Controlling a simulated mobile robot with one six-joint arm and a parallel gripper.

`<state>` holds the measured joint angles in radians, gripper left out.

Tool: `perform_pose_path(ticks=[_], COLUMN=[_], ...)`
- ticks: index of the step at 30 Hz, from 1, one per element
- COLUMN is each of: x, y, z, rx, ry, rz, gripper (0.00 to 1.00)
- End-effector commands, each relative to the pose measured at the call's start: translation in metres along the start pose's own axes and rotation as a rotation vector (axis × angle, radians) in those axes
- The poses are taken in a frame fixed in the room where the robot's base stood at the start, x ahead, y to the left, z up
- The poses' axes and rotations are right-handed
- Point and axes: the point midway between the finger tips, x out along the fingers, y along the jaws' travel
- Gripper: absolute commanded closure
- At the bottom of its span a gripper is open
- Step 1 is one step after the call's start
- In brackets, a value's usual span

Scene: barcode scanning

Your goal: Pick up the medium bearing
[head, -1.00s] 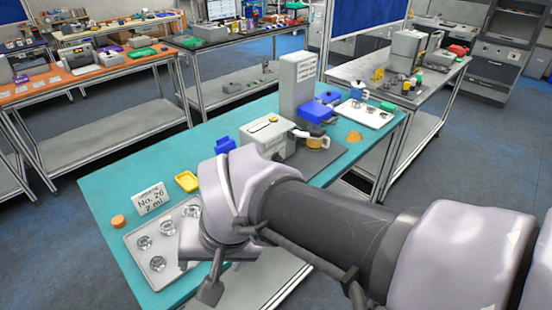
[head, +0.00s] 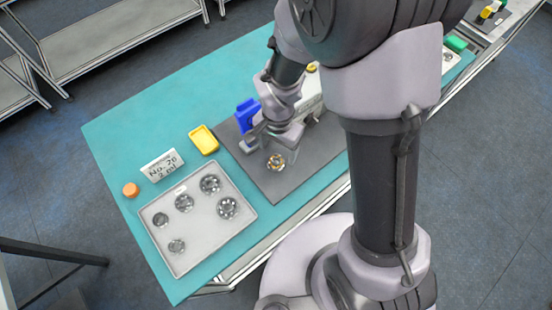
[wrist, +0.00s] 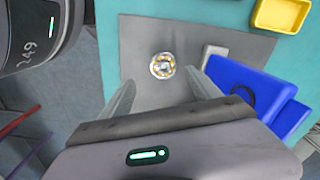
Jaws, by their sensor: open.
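A bearing (head: 276,162) with a gold-coloured ring of balls lies flat on a dark grey mat (head: 305,165). It also shows in the wrist view (wrist: 162,65), just beyond and between my fingertips. Several silver bearings of different sizes lie on a white tray (head: 200,240) to the left, the larger ones (head: 228,207) toward the right and smaller ones (head: 176,246) toward the left. I cannot tell by sight which one is called medium. My gripper (wrist: 158,82) is open and empty above the mat; in the head view my gripper (head: 270,138) is partly hidden by my arm.
A yellow dish (head: 204,140), a white label card (head: 162,165) and an orange cap (head: 130,189) stand on the teal table behind the tray. A blue object (wrist: 255,92) is close to my right finger. My arm hides much of the table's right side.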

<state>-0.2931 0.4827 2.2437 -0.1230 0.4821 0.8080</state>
Motion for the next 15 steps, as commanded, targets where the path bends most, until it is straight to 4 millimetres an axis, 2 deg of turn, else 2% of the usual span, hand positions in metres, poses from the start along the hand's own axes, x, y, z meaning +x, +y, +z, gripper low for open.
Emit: perform_pose_path(ticks=[1,5,10,12,15], x=[0.010,0.024,0.059,0.067,0.070], y=[0.000,-0.001,-0.006,-0.006,-0.007], z=[0.000,0.000,-0.002,-0.002,-0.002], rx=[0.000,0.001,0.000,0.001,0.002], ry=[-0.001,0.000,-0.001,-0.001,0.000], rz=[0.001,0.000,0.001,0.001,-0.001], gripper=[0.28,0.28,0.28,0.28,0.28])
